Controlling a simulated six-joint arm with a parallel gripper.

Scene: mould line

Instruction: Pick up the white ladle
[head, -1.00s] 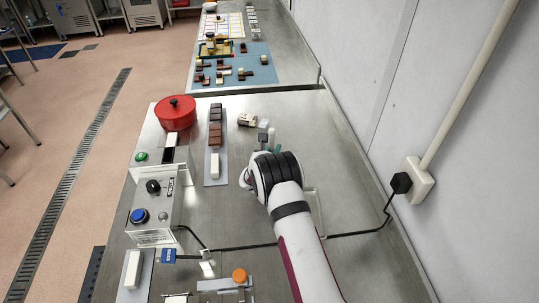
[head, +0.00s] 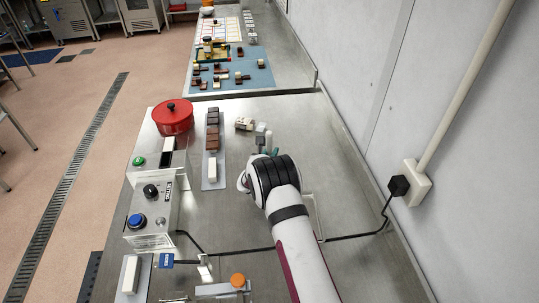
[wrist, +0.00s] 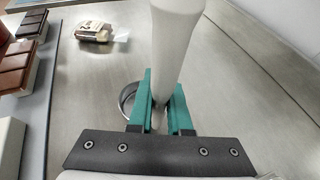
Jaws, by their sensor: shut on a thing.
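My gripper (wrist: 160,108) has teal fingers and is shut on the white handle of the ladle (wrist: 175,45). The handle stands roughly upright between the fingers and runs up out of the top of the wrist view. A grey metal ring (wrist: 127,97) shows behind the left finger; I cannot tell whether it is the ladle's bowl or a separate holder. In the head view my gripper (head: 271,151) is over the steel bench, largely hidden by my wrist. A small pale piece of the ladle (head: 260,131) shows beyond it.
A wrapped package (head: 244,124) lies just beyond my gripper. To the left are a grey tray (head: 205,183) with brown blocks and a white block, a red pot (head: 173,117) and a control box (head: 158,205). A wall and a black cable (head: 345,238) are at right.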

